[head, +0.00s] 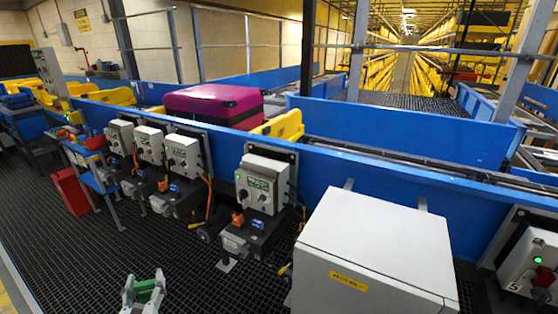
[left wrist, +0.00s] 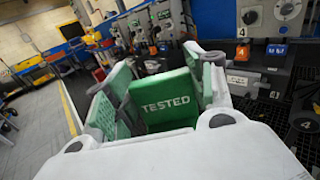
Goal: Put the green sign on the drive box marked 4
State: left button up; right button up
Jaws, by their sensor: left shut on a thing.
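My left gripper (head: 143,293) is low at the front in the head view, shut on the green sign (head: 145,291). In the left wrist view the sign (left wrist: 165,103) reads "TESTED" and sits between the two fingers (left wrist: 165,92). The grey drive box marked 4 (left wrist: 262,15) shows at the upper right of the wrist view, with an orange tag and a blue tag below it. In the head view the box with the same tags (head: 262,185) is mid-picture, above and right of my gripper, well apart from it. My right gripper is not in view.
A large grey cabinet (head: 375,255) stands right of that box. Several similar boxes (head: 183,153) line the blue conveyor wall to the left. A box marked 5 (head: 532,262) is at the far right. A magenta suitcase (head: 213,104) lies on the conveyor. Dark grating floor is open in front.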

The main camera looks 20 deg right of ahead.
aim_at(263, 162)
jog(key=i+j+z, duration=0.2)
jog(key=z, duration=0.15)
jog(key=i+j+z, duration=0.15)
jog(key=z, duration=0.25)
jog(key=i+j+z, duration=0.25)
jog(key=j+z, duration=0.45)
jog(key=j, duration=0.15)
jog(key=i, duration=0.05)
